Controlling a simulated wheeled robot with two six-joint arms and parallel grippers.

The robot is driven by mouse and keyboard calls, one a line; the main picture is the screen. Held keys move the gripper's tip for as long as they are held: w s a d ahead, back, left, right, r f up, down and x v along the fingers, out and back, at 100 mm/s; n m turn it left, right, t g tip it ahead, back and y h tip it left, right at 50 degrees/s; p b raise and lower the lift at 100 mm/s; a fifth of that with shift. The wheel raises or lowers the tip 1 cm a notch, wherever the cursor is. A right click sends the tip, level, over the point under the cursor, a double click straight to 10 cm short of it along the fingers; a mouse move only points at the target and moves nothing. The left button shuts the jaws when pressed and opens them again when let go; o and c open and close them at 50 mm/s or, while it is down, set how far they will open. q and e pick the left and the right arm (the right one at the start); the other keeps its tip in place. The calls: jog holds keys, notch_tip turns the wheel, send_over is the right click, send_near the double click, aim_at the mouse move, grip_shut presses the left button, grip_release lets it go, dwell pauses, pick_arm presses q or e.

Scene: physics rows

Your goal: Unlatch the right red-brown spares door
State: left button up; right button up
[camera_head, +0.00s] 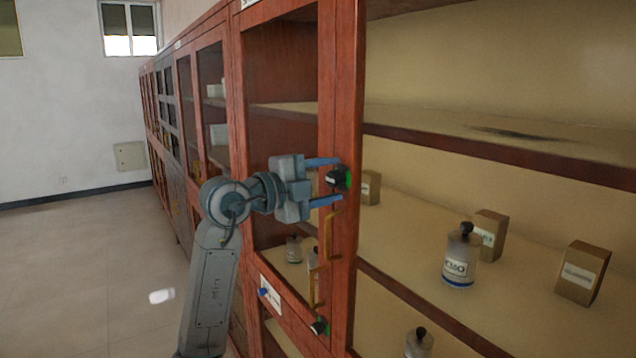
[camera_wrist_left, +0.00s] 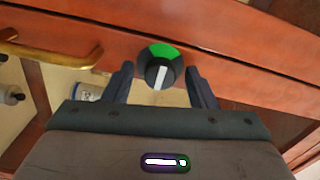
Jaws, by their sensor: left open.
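The red-brown door (camera_head: 340,90) has a glass pane and stands in the cabinet row. A round black latch knob (camera_head: 338,178) with a green sector sits on its frame. In the left wrist view the knob (camera_wrist_left: 160,72) shows a white pointer line and a green arc behind it. My left gripper (camera_head: 326,180) is open, with its blue fingers above and below the knob in the head view. In the left wrist view the fingers (camera_wrist_left: 160,86) stand on either side of the knob, with gaps visible. A brass handle (camera_head: 328,250) is below the knob. My right gripper is not in view.
A second knob (camera_head: 319,327) with green sits low on the door, near a white label (camera_head: 270,294). Open shelves at right hold bottles (camera_head: 459,258) and small boxes (camera_head: 583,272). The floor (camera_head: 90,260) at left is clear.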

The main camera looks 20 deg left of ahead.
pick_arm(q)
jog(key=b+v, duration=0.5)
jog(key=v, duration=0.5)
jog(key=shift+s+a+b, duration=0.25)
jog(key=shift+s+b, duration=0.05)
